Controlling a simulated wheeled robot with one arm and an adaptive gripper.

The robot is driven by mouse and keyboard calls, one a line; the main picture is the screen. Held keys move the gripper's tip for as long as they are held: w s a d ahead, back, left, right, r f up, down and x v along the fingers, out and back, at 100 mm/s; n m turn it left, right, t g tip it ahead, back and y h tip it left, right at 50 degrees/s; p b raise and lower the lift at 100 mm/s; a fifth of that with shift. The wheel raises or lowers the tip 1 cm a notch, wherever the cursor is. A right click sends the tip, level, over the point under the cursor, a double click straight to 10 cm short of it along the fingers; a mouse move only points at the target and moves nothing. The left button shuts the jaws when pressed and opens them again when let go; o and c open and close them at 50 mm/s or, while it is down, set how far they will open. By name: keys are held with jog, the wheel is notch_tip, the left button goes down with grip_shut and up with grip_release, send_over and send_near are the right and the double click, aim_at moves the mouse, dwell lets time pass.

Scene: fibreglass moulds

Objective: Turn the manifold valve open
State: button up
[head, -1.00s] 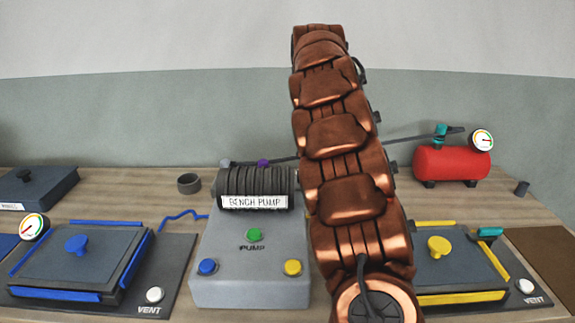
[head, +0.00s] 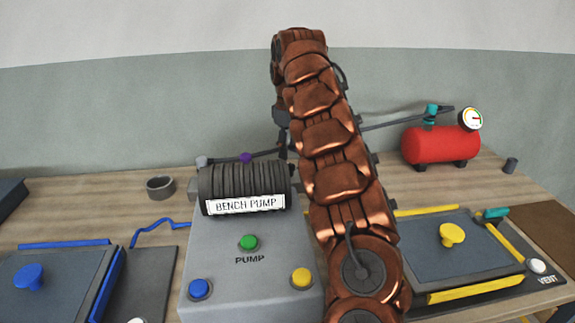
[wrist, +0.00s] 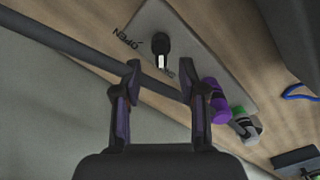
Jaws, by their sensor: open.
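The manifold valve appears in the wrist view as a black handle (wrist: 161,48) with a white mark, on a grey plate (wrist: 190,50) lettered OPEN on its left. A second marking is partly hidden by a finger. My gripper (wrist: 160,69) is open and empty, its two fingertips on either side of the handle's lower end in the picture. I cannot tell whether they touch it. A dark pipe (wrist: 60,45) crosses behind the fingers. In the head view my arm hides the valve, and a dark part of my gripper shows left of the arm.
A purple fitting (wrist: 214,100) is close to the right finger, with a green-and-grey one (wrist: 243,122) beyond. In the head view the bench pump (head: 245,188) stands in front, left of my arm. A red tank (head: 441,145) with a gauge is at back right. Moulds flank the pump.

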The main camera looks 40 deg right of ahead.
aim_at(289, 164)
jog(key=shift+f+b, duration=0.35)
jog(key=shift+f, duration=1.8)
jog(key=shift+c, duration=0.3)
grip_shut()
